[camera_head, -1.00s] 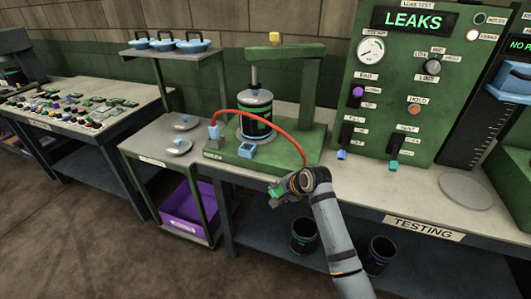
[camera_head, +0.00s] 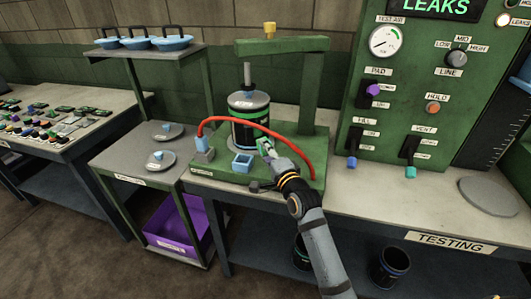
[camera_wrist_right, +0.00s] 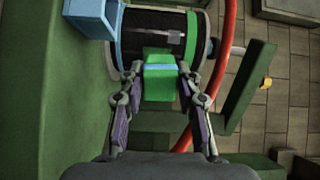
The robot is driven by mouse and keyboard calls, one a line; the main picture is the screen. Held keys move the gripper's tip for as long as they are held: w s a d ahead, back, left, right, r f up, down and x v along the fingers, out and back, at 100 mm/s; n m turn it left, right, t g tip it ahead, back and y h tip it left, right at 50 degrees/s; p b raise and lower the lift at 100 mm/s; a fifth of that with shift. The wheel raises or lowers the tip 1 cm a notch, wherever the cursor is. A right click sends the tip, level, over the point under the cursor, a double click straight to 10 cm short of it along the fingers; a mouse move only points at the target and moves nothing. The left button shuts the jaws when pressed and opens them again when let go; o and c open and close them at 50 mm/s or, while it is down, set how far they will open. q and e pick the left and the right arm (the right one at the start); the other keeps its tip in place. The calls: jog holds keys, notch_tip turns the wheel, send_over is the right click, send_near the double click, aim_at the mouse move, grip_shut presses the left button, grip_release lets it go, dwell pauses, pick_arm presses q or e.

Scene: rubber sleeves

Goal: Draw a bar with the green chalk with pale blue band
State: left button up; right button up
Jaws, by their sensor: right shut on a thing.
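The green chalk with a pale blue band (camera_wrist_right: 160,82) is between the fingers of my right gripper (camera_wrist_right: 160,88), which is shut on it. In the head view, my right gripper (camera_head: 265,150) is at the front of a dark sleeve (camera_head: 249,135) with a green band, standing in the green test stand (camera_head: 314,180). My left gripper is out of view.
A red hose (camera_head: 306,150) arcs around the sleeve and passes close to my right gripper. The green LEAKS panel (camera_head: 440,90) stands to the right. The bench top (camera_head: 385,195) is clear there.

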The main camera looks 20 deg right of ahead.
jog(key=w, duration=0.1)
jog(key=w+b, duration=0.1)
jog(key=shift+w+a+f, duration=0.15)
jog(key=shift+w+f, duration=0.2)
jog(key=shift+w, duration=0.05)
jog(key=shift+w+a+b, duration=0.1)
jog(key=shift+w+b, duration=0.3)
jog(key=shift+w, duration=0.45)
jog(key=shift+w+r, duration=0.1)
jog(key=shift+w, duration=0.25)
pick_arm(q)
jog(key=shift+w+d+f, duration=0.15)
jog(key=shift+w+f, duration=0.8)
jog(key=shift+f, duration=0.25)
pick_arm(e)
jog(key=shift+r, duration=0.1)
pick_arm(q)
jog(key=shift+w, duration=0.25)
pick_arm(e)
jog(key=shift+w+a, duration=0.15)
jog(key=shift+w, duration=0.85)
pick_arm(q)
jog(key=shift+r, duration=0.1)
